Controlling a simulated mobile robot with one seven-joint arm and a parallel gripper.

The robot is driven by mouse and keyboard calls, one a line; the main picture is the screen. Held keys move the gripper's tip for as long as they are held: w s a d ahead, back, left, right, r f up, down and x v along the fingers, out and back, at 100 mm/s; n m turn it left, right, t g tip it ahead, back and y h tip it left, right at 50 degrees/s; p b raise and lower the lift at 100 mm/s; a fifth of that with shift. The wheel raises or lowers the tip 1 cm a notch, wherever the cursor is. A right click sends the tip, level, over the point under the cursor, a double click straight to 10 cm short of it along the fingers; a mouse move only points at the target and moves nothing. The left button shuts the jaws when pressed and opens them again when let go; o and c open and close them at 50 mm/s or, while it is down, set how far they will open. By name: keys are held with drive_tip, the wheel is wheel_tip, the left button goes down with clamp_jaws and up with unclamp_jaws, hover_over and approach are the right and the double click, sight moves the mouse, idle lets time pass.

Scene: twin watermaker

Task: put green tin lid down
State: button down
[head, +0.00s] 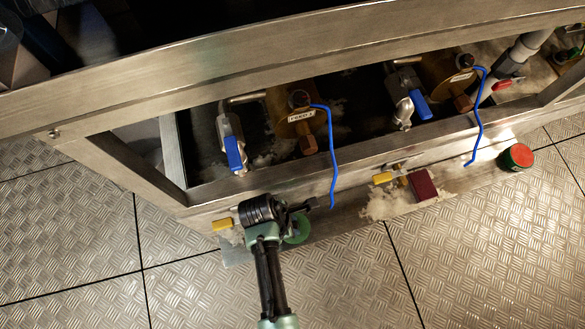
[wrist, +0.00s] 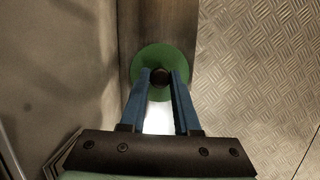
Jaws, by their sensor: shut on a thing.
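The green tin lid (wrist: 176,56) is a round green disc with a dark knob at its middle. In the wrist view the blue fingers of my gripper (wrist: 160,80) are closed around that knob. The lid is over a brown-grey ledge; I cannot tell whether it touches it. In the head view the lid (head: 298,229) shows partly, beside my gripper (head: 290,212), low at the front of the metal frame. My gripper and arm hide part of the lid.
A green tin with a red top (head: 517,157) stands at the right. The patterned floor (head: 350,285) in front is clear.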

drive_tip(key=shift+f, duration=0.15)
drive_tip(key=c, duration=0.6)
unclamp_jaws()
drive_tip(key=shift+c, duration=0.2)
drive_tip(key=p+v, duration=0.8)
drive_tip(key=v, duration=0.4)
drive_tip(key=shift+a, duration=0.1)
